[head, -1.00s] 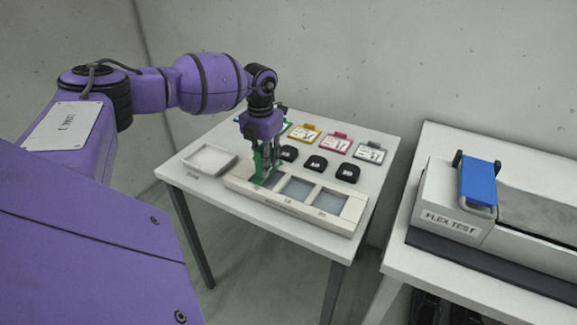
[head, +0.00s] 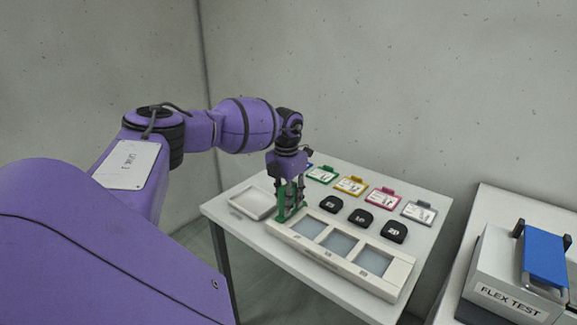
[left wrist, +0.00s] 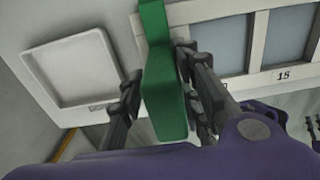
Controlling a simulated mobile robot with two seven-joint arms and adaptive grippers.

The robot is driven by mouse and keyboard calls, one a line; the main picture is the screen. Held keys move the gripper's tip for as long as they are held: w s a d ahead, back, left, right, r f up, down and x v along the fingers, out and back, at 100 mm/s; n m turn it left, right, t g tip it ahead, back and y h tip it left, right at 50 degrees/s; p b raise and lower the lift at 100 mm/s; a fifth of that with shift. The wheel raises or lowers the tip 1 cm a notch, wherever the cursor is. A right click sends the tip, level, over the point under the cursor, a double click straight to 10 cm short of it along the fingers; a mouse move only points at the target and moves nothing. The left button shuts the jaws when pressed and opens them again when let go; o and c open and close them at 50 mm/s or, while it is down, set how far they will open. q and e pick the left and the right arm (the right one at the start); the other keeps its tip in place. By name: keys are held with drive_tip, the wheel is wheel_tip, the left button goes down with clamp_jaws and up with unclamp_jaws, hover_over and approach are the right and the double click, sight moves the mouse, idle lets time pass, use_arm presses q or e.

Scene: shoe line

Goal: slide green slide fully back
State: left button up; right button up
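The green slide (head: 289,208) stands at the left end of the white frame (head: 335,269), which has three grey windows. All three windows show uncovered in the head view. My left gripper (head: 290,196) points down at that end, with its fingers on both sides of the slide's upright green handle. In the left wrist view the handle (left wrist: 163,95) fills the space between the fingers (left wrist: 160,85), which appear closed on it. The slide's foot lies at the frame's end, partly hidden by the fingers. My right gripper is not in view.
A shallow white tray (head: 252,203) lies left of the frame. Behind the frame sit three black numbered blocks (head: 361,217) and a row of coloured tags (head: 351,185). A flex test machine (head: 511,280) stands on another table at the right.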

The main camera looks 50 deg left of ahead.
use_arm(q)
drive_tip(key=shift+o, duration=0.5)
drive_tip(key=shift+r, duration=0.2)
wheel_tip(320, 180, up, 12)
drive_tip(key=shift+f, duration=0.2)
idle(0.4)
